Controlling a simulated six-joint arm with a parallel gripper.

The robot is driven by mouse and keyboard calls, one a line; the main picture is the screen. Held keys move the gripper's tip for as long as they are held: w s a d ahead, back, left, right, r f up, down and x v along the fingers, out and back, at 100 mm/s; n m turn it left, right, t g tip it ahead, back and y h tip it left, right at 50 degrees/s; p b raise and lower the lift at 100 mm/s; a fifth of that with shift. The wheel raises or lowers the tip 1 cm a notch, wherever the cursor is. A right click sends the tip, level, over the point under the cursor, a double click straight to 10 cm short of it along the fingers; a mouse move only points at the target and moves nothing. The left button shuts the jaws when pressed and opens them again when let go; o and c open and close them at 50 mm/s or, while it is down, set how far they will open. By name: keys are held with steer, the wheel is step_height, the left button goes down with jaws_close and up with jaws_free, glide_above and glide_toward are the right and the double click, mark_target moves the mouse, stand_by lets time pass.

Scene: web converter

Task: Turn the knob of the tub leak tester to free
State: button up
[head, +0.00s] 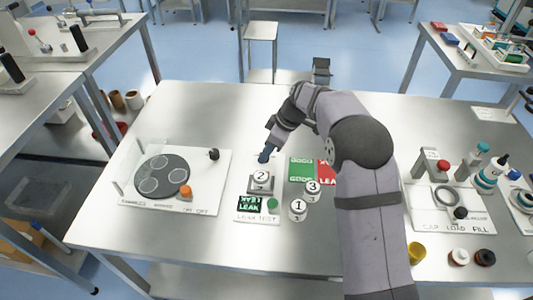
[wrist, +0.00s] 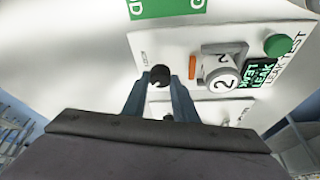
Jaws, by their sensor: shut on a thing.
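The tub leak tester (head: 243,187) is a white panel in the middle of the table. It also shows in the wrist view (wrist: 180,45). A tub marked 2 (head: 262,178) sits in its grey holder. The display (head: 250,205) reads LEAK, beside a green button (head: 272,203). The dark round knob (wrist: 160,75) is at the panel end away from the display. My gripper (wrist: 160,84) has a blue finger on each side of the knob and is shut on it. In the head view my gripper (head: 264,156) reaches the panel's far end, hiding the knob. The knob's small label is unreadable.
Tubs marked 1 (head: 298,208) and 3 (head: 312,188) stand right of the tester, near a green mat (head: 301,170) and a red LEAK mat (head: 326,172). A turntable station (head: 205,202) is left; a CAP LOAD FILL station (head: 428,219) is right.

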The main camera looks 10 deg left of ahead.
stand_by(0.4)
steer(key=o, duration=1)
steer(key=shift+o, duration=0.2)
steer(key=b+v, duration=0.1)
steer(key=v, duration=0.6)
steer(key=shift+r, duration=0.15)
steer(key=shift+d, duration=0.1)
